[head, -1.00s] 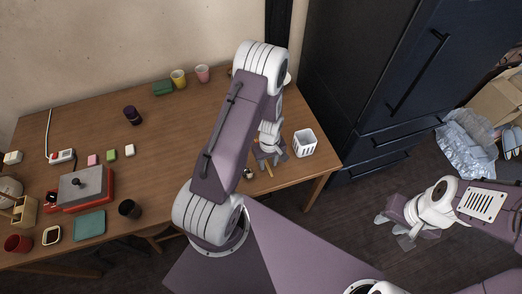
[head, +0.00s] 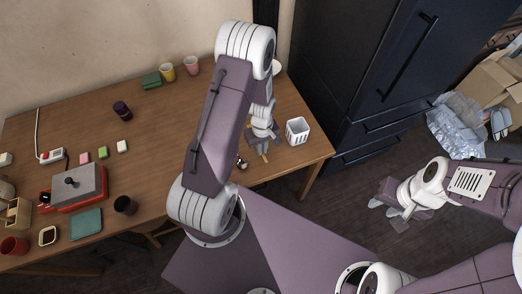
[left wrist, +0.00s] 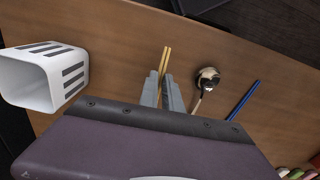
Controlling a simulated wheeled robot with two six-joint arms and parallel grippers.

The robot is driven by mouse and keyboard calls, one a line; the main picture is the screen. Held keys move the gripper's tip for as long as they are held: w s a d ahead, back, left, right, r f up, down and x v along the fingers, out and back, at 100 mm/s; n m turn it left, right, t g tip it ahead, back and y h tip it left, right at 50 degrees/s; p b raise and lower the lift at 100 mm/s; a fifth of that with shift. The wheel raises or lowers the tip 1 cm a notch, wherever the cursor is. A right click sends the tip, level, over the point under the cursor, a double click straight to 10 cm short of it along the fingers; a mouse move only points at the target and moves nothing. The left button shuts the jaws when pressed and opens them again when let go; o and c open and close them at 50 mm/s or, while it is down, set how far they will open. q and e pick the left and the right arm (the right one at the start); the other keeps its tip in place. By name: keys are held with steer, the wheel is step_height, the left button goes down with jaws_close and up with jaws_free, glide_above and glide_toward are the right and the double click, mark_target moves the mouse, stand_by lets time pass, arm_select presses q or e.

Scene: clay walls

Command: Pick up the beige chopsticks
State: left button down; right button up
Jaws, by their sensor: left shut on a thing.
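The beige chopsticks (left wrist: 166,58) show in the left wrist view as a thin pale pair, sticking out past my left fingertips. Their tips also show in the head view (head: 265,156), below the gripper at the right end of the table. My left gripper (left wrist: 162,80) is shut on them, and its fingers hide their other end. It also shows in the head view (head: 263,138), partly behind my arm. My right gripper (head: 389,210) looks open and empty, out over the floor to the right of the table.
A white slotted holder (head: 298,131) stands close to my left gripper, near the table's right edge. Several cups, blocks and a red-based press (head: 77,184) occupy the table's left.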

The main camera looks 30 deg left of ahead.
arm_select(q)
steer(key=s+d+r, duration=0.6)
steer(key=d+r, duration=0.2)
steer(key=d, duration=0.2)
